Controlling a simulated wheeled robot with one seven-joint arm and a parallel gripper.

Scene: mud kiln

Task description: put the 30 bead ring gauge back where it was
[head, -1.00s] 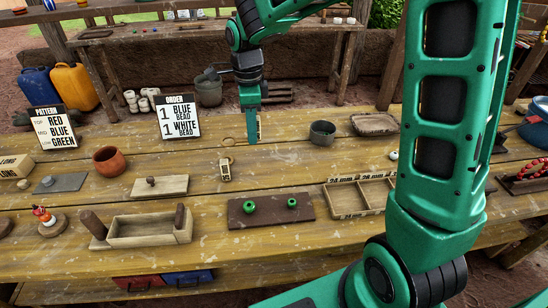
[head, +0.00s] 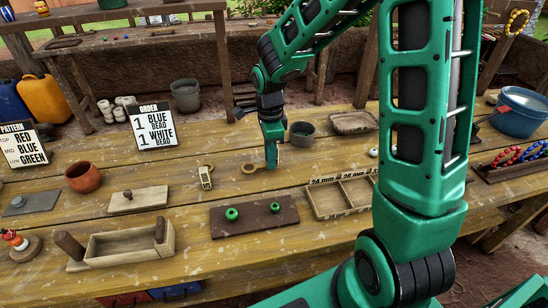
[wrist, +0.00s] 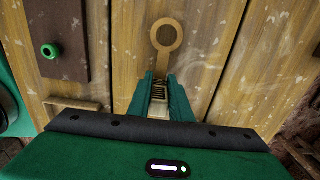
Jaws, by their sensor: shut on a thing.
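The ring gauge is a flat tan ring with a handle. Its ring (head: 250,169) shows just left of my gripper (head: 271,166) in the head view, low over the middle of the table. In the wrist view the ring (wrist: 166,35) lies ahead of my gripper (wrist: 161,77), with its handle running back between the fingers. My gripper is shut on the handle. I cannot read a number on it, nor tell whether it touches the table. A small wooden tag-like piece (head: 205,177) lies to its left.
A grey cup (head: 302,134) stands close behind, right of my gripper. A divided tray (head: 325,205) lies to the front right. A dark board (head: 254,216) with green beads lies in front. An order sign (head: 152,127) stands back left. Bare planks surround the gauge.

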